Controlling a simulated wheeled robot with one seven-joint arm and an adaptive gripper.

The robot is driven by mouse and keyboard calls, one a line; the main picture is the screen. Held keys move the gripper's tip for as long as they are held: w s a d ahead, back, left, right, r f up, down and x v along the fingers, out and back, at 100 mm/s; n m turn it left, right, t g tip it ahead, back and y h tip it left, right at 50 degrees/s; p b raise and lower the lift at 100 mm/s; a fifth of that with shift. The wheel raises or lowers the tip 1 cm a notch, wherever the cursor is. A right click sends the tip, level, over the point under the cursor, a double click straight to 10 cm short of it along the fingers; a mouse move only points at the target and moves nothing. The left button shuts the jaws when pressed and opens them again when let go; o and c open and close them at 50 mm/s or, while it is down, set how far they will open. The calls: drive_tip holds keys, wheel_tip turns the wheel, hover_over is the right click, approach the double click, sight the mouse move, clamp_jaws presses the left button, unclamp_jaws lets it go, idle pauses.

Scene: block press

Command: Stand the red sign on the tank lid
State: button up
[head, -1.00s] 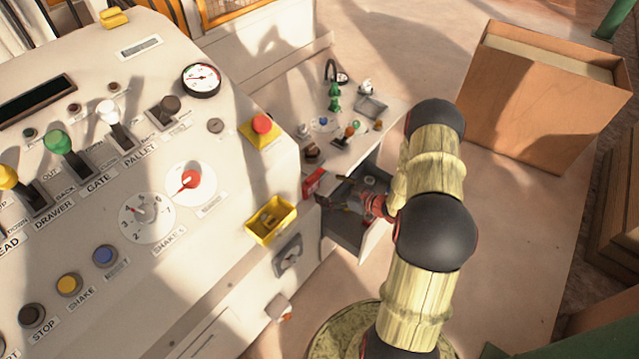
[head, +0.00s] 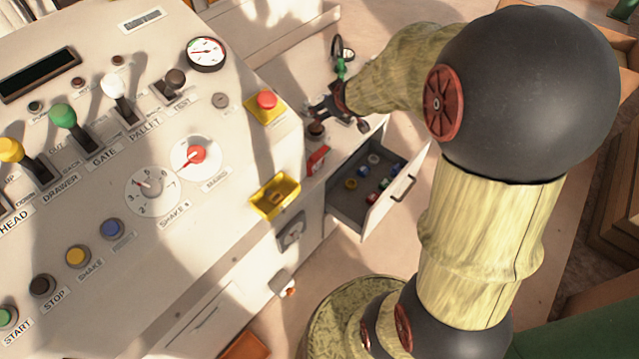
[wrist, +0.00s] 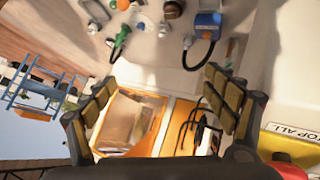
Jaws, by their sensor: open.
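A small red block-like piece (head: 317,161), which may be the red sign, sits at the front edge of the side counter, beside the console. No lettering on it is readable, and I do not make it out in the wrist view. I cannot pick out the tank lid in either view. My gripper (head: 338,108) is over the side counter, behind and a little right of the red piece, and apart from it. In the wrist view my gripper (wrist: 158,97) shows spread fingers with nothing held between them.
An open drawer (head: 385,190) with several small coloured pieces juts out below the counter. The console with levers and a red stop button (head: 267,100) stands left. A yellow tray (head: 274,196) is on its side. The wrist view shows an orange container (wrist: 135,120) between the fingers.

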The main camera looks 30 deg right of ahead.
drive_tip(key=s+a+r+m+g, duration=0.1)
drive_tip(key=s+a+r+m, duration=0.1)
drive_tip(key=s+a+r, duration=0.8)
drive_tip(key=s+a+g+y, duration=0.1)
drive_tip(key=s+a, duration=0.4)
drive_tip(key=s, duration=0.4)
drive_tip(key=s+a+g+y, duration=0.1)
drive_tip(key=s+a+y, duration=0.1)
drive_tip(key=s+a, duration=0.4)
drive_tip(key=s, duration=0.4)
drive_tip(key=shift+a+f+g, duration=0.15)
drive_tip(key=shift+g, duration=0.15)
